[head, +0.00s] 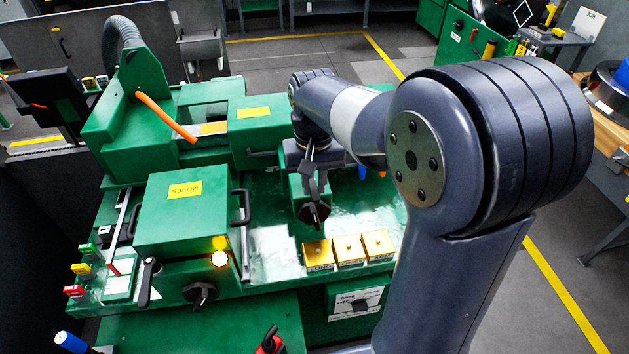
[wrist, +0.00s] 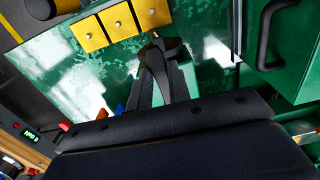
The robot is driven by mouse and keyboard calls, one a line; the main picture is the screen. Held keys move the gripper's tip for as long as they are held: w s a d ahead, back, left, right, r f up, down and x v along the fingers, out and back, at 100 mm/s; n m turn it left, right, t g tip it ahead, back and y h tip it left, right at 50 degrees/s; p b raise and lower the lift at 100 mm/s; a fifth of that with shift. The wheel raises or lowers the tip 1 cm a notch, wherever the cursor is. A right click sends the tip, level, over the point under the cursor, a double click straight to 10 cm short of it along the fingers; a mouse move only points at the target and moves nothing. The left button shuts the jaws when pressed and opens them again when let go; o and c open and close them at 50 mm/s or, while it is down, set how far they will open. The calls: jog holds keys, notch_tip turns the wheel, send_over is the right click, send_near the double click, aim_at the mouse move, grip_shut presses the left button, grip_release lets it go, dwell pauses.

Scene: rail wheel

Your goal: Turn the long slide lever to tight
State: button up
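A black knob-like lever (head: 314,213) sits on the front of a green upright block, behind the yellow boxes. I cannot read a tight mark on it, nor tell for sure that it is the long slide lever. My gripper (head: 312,172) is just above and behind it, pointing down. In the wrist view the fingers of my gripper (wrist: 165,78) reach toward a dark piece with a small metal tip (wrist: 156,35). The fingers and this piece blend together, so the gap and any contact are unclear.
Three yellow boxes (head: 348,250) stand in a row in front; the left one reads LONG. A green housing (head: 185,215) with a black handle (head: 241,207) is to the left. Another black knob (head: 200,293) and a lit lamp (head: 219,259) are at its front.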

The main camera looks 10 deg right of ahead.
aim_at(313, 189)
jog(key=o, duration=0.4)
notch_tip(313, 189, up, 11)
jog(key=shift+f, duration=0.1)
dwell(0.4)
notch_tip(313, 189, down, 11)
jog(key=shift+r, duration=0.2)
jog(key=shift+f, duration=0.2)
dwell(0.3)
jog(key=shift+r, duration=0.1)
